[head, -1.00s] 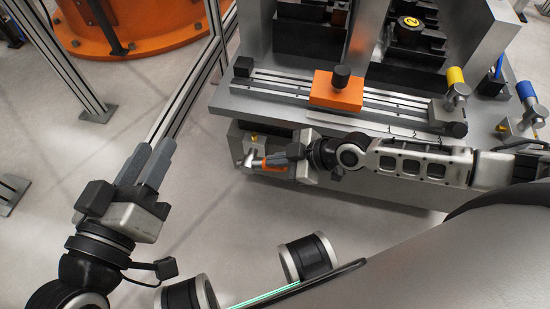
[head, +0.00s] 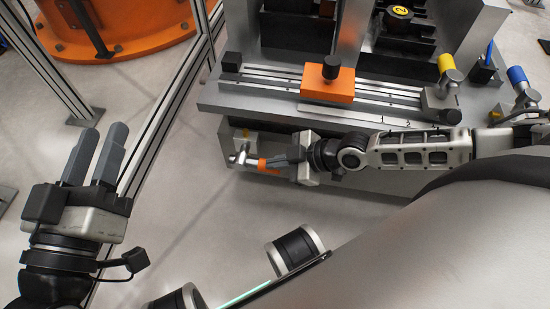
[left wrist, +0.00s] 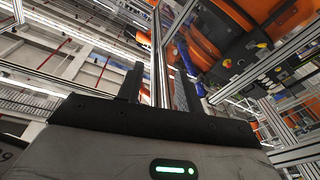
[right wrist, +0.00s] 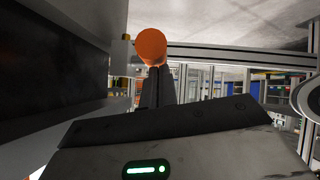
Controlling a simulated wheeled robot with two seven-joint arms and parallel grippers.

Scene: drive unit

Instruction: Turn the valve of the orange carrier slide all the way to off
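The orange carrier slide (head: 328,84) is a block with a black knob, sitting on the rails of the grey fixture. A metal valve (head: 241,157) with an orange handle (head: 270,164) sits low on the fixture's front face. My right gripper (head: 282,161) reaches the handle from the right. In the right wrist view the handle's rounded orange end (right wrist: 150,46) shows at the fingertips, and the close-set fingers appear shut on it. They hide part of the handle. My left gripper (head: 104,142) is open and empty at the left, its fingers apart, away from the fixture.
A yellow-handled valve (head: 446,65) and a blue-handled valve (head: 519,80) stand at the fixture's right. Aluminium frame posts (head: 165,125) rise between my left gripper and the fixture. An orange round base (head: 125,35) is behind. The floor (head: 190,225) in front is clear.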

